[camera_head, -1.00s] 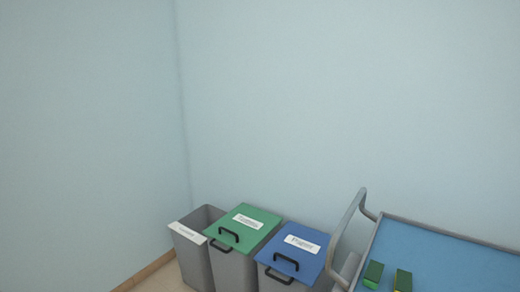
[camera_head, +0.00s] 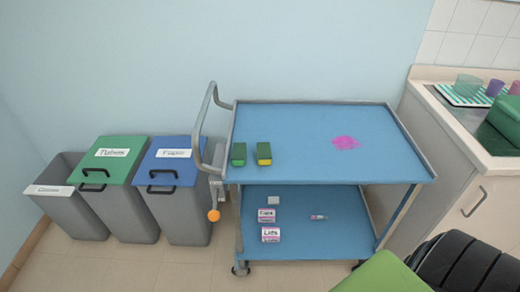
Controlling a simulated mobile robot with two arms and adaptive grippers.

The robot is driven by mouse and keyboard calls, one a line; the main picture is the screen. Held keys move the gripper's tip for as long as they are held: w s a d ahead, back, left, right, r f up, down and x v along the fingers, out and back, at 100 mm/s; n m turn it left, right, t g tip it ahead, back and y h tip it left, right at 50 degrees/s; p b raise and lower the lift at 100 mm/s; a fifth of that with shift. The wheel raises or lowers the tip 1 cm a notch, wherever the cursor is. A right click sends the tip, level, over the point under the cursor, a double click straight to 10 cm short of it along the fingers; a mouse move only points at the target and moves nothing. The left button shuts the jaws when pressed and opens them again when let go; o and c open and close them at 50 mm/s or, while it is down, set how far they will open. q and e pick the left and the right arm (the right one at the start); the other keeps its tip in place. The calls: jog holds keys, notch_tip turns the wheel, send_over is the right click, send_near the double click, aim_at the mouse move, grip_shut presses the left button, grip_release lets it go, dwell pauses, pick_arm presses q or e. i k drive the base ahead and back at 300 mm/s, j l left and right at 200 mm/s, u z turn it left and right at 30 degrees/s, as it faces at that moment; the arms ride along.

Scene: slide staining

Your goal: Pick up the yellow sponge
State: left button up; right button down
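Two small sponges with green tops lie side by side on the left end of the blue cart top. The right one (camera_head: 264,154) shows a yellow lower edge. The left one (camera_head: 239,154) looks green all over, and I cannot make out another colour on it. A pink stain (camera_head: 345,142) is on the cart top to their right. Neither of my grippers shows in the head view.
The cart (camera_head: 300,118) has a grey handle (camera_head: 203,120) at its left and a lower shelf with small boxes (camera_head: 270,234). Bins (camera_head: 122,205) stand left of it. A counter (camera_head: 440,120) is at right. A green seat (camera_head: 383,275) and a black object (camera_head: 465,265) are in front.

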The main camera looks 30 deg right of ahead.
aim_at(264, 158)
jog(key=z, duration=1.25)
